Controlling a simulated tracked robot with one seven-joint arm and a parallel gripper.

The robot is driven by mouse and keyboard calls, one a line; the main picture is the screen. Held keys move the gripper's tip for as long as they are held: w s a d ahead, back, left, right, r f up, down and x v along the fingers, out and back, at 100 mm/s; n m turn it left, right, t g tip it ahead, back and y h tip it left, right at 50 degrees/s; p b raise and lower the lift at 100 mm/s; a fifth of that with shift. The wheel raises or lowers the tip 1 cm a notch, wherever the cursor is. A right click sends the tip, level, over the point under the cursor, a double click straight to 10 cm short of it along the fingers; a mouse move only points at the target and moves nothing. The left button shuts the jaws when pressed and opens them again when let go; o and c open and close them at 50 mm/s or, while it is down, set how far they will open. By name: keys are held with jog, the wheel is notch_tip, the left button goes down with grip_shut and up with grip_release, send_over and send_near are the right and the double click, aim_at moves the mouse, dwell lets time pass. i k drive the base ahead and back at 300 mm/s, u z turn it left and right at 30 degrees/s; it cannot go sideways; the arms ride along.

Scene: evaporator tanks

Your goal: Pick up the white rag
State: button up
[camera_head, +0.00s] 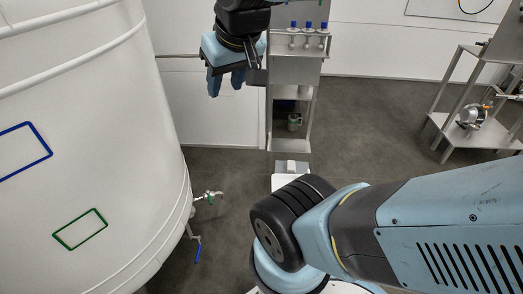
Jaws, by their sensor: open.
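My gripper (226,84) hangs near the top middle of the head view, with its dark blue fingers pointing down. The jaws are open and I see nothing between them. It is in front of a white wall panel, just left of a narrow metal shelf unit. I cannot clearly make out a white rag. A small pale item (291,167) shows low at the foot of the shelf unit, well below and right of my gripper. It is too small to tell what it is. My own arm hides part of the area below it.
A large white tank (110,130) fills the left side, with a valve (207,196) low on its right edge. The shelf unit (293,72) holds several blue-capped items (308,27). A metal rack (455,110) stands at right. Grey floor (365,125) between is clear.

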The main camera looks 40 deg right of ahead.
aim_at(291, 165)
jog(key=z, duration=0.25)
jog(key=i, duration=1.1)
jog(key=z, duration=0.9)
jog(key=i, duration=0.5)
jog(key=z, duration=0.4)
jog(key=k, duration=0.8)
jog(key=z, duration=0.25)
jog(key=i, duration=0.8)
jog(key=u, duration=0.15)
